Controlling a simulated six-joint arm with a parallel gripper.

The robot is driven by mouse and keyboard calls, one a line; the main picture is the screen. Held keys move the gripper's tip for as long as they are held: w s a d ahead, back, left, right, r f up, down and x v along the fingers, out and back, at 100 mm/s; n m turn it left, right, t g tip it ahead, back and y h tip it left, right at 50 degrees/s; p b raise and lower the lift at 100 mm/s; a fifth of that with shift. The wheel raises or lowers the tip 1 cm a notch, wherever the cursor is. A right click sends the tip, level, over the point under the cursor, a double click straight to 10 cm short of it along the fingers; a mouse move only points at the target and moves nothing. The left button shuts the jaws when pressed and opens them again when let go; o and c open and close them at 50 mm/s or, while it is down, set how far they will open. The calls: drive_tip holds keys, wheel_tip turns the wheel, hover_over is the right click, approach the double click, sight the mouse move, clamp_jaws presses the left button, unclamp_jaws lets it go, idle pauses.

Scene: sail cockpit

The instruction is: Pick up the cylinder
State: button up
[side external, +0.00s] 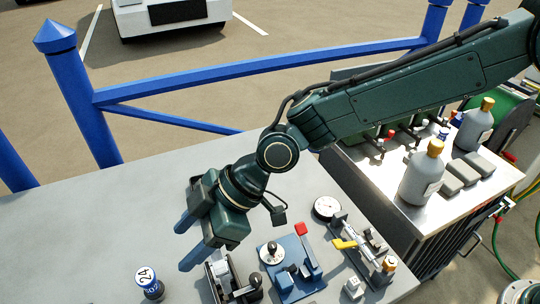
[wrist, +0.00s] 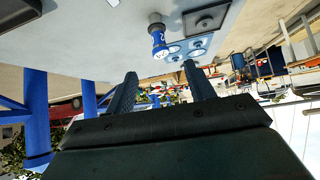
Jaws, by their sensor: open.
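The cylinder (side external: 150,286) is small and dark blue with a white top marked 24. It stands upright on the grey table (side external: 70,240) near the front edge of the side view. In the wrist view the blue cylinder (wrist: 158,40) shows beyond the fingertips, lined up with the gap between them. My gripper (side external: 184,246) is open and empty, above the table and apart from the cylinder, behind it and slightly right in the side view. Both fingers also show in the wrist view (wrist: 160,72).
Right of the cylinder stand a dark clamp fixture (side external: 230,278), a blue fixture (side external: 292,268) and a yellow-handled clamp (side external: 355,245). A side cart (side external: 385,185) holds grey bottles (side external: 422,174). A blue railing (side external: 250,68) runs behind. The table left of the cylinder is clear.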

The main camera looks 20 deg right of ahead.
sight(148, 281)
drive_tip(key=shift+x, duration=4.05)
drive_tip(key=shift+f, duration=0.1)
drive_tip(key=shift+x, duration=2.55)
drive_tip(key=c, duration=1.1)
wheel_tip(148, 281, up, 20)
